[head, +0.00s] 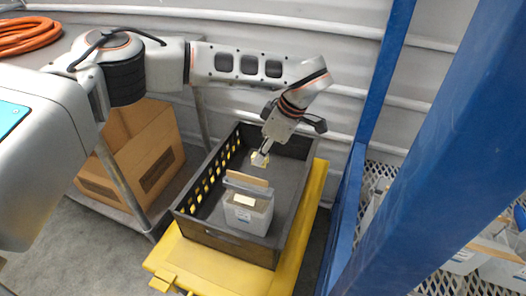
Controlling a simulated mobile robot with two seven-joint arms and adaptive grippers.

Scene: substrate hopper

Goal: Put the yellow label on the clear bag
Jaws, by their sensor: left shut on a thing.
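My left gripper (262,153) is shut on a small pale yellow label (260,160), holding it above the inside of the dark crate. The clear bag (248,213) stands upright in the crate, greyish and see-through, below and slightly left of the gripper. A pale cream patch (244,200) shows at the bag's upper front, and a brown strip (247,180) shows behind its top. The held label is apart from the bag in this view. My right gripper is not in view.
The dark crate (225,240) rests on a yellow cart (205,268). A blue post (430,160) and a mesh rack with bags (465,260) stand at the right. The crate floor right of the bag is clear.

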